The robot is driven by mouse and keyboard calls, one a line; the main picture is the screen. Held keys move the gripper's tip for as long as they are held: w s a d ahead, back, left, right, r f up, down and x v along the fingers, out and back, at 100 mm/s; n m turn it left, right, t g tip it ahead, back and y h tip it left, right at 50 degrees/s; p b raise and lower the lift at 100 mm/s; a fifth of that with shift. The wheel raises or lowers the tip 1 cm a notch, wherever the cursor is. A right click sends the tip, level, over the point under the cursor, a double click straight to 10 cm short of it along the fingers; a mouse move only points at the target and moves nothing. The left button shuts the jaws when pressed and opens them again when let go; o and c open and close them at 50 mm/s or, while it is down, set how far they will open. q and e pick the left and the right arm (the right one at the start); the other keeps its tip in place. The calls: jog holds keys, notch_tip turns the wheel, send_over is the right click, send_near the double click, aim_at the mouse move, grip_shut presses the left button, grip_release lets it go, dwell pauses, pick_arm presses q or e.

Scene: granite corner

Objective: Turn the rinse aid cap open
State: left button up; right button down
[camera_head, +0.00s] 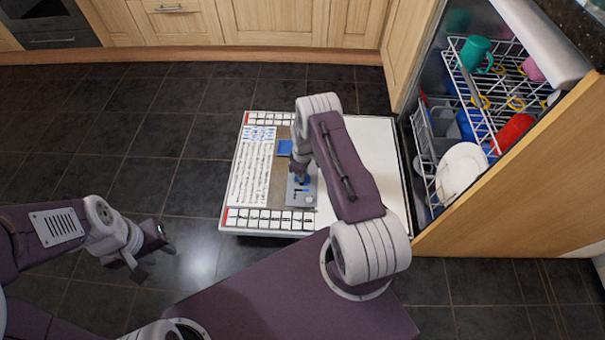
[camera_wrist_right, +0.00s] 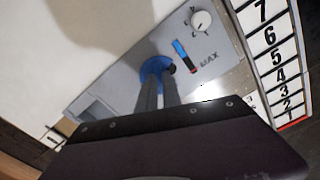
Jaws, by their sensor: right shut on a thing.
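The rinse aid cap is a round blue cap (camera_wrist_right: 154,66) on the grey dispenser panel (camera_wrist_right: 100,80), seen in the right wrist view. My right gripper (camera_wrist_right: 158,82) is shut on this cap, and its fingers hide part of it. In the head view the right gripper (camera_head: 303,179) reaches down to the panel (camera_head: 300,196) on the open dishwasher door (camera_head: 375,150); the arm hides most of the cap there. My left gripper (camera_head: 148,256) is open and empty above the floor at the left.
Beside the cap are a white dial (camera_wrist_right: 201,21) and a blue-and-red marker (camera_wrist_right: 184,56) near "MAX". The racks (camera_head: 480,100) at the right hold cups and a white plate (camera_head: 461,170). The tiled floor at left is clear.

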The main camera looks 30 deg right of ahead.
jog(key=n, duration=0.4)
jog(key=shift+n, duration=0.3)
jog(key=shift+n+p, duration=0.3)
jog(key=c, duration=1.5)
grip_release()
jog(key=shift+r, duration=0.1)
notch_tip(320, 180, up, 9)
jog(key=p, duration=0.5)
jog(key=shift+p, duration=0.35)
jog(key=shift+a, duration=0.1)
